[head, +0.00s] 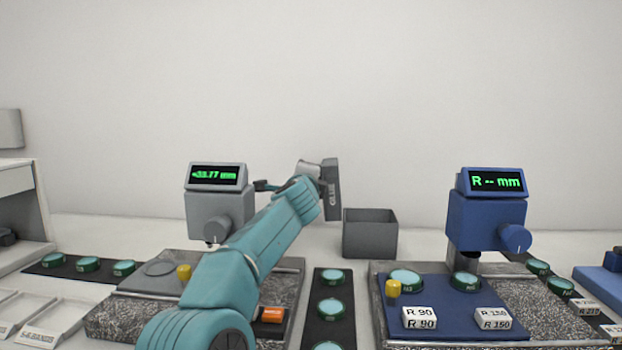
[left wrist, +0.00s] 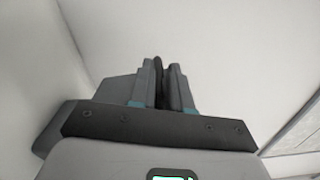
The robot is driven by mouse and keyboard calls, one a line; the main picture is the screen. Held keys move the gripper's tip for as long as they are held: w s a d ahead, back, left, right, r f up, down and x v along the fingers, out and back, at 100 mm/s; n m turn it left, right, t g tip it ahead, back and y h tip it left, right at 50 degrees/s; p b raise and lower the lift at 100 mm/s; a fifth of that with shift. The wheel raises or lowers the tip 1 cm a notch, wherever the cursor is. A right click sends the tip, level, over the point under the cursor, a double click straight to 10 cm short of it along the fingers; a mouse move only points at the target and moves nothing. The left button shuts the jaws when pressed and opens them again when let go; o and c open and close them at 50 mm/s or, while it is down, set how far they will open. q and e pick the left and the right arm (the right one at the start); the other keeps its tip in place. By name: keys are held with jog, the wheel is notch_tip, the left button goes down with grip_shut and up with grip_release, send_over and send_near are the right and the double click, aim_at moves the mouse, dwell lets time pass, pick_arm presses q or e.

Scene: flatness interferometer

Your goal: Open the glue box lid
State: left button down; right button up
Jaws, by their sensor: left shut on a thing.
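The glue box (head: 370,240) is a grey open-topped box in the middle of the head view. Its grey lid (head: 331,190), marked GLUE, stands steeply on edge at the box's left rim, so the top of the box is uncovered. My left gripper (head: 316,170) is at the left side of the lid, partly hidden by my teal arm. In the left wrist view my left gripper's fingers (left wrist: 162,88) are shut on a thin dark part of the lid, with a grey panel (left wrist: 113,90) behind them. My right gripper is not in view.
A grey gauge (head: 217,205) stands on a stone plate left of the box, behind my arm. A blue gauge (head: 487,215) stands on the right. A dark strip with green-rimmed discs (head: 330,308) lies in front of the box. The space above the box is clear.

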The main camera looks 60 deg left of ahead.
pick_arm(q)
jog(key=shift+w+f, duration=0.15)
jog(key=shift+f, duration=0.2)
jog(key=c, duration=1.2)
grip_release()
jog(key=shift+c, duration=0.2)
jog(key=shift+o, duration=0.3)
jog(key=shift+w, duration=0.1)
jog(key=shift+s+r, duration=0.2)
jog(key=shift+r, duration=0.05)
notch_tip(320, 180, up, 20)
jog(key=p, duration=1.6)
jog(key=shift+p, duration=0.4)
jog(key=shift+f, duration=0.1)
